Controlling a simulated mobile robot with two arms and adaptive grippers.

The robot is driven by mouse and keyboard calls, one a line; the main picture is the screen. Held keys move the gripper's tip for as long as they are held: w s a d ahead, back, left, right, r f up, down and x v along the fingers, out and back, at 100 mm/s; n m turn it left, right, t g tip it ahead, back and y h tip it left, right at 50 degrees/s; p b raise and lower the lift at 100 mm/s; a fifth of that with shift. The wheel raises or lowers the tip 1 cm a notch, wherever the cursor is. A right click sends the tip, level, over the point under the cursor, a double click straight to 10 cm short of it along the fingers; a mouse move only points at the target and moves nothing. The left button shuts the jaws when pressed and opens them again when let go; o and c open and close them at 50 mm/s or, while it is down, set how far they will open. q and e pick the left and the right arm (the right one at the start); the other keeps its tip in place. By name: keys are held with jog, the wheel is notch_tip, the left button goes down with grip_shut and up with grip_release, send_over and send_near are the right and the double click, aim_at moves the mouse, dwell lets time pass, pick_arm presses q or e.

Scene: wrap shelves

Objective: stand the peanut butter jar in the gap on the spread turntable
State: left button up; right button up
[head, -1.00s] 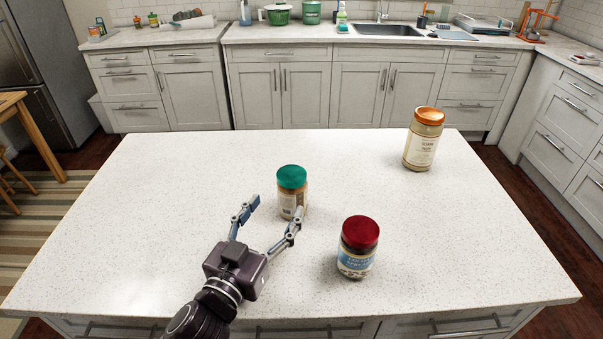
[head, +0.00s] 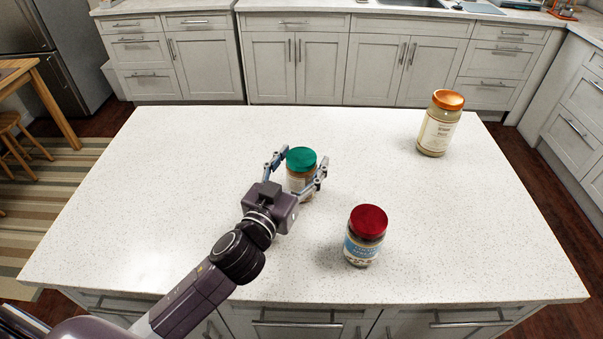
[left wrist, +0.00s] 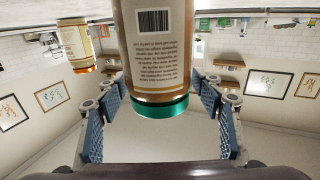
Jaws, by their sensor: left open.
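A jar with a green lid and tan contents (head: 301,172) stands upright on the counter. My left gripper (head: 304,158) is open, with one finger on each side of this jar. In the left wrist view, which is upside down, the same jar (left wrist: 157,50) fills the space between the fingers, showing a barcode and small print. I cannot read its name. Some space shows between the fingers and the jar. No turntable shows in these frames. My right gripper is not in view.
A jar with a red lid and blue label (head: 364,240) stands to the right, nearer the front edge. A jar with an orange lid (head: 438,125) stands at the back right. The white countertop (head: 170,190) is otherwise clear.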

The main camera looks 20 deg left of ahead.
pick_arm(q)
jog(key=shift+w+r, duration=0.25)
jog(key=shift+w, duration=0.15)
jog(key=w, duration=0.1)
jog(key=w+p, duration=0.1)
jog(key=w, duration=0.2)
jog(key=shift+w+d+f+p, duration=0.1)
jog(key=shift+w+d+p, duration=0.05)
jog(key=shift+d+p, duration=0.2)
jog(key=c, duration=1.7)
grip_shut()
jog(key=shift+r, duration=0.2)
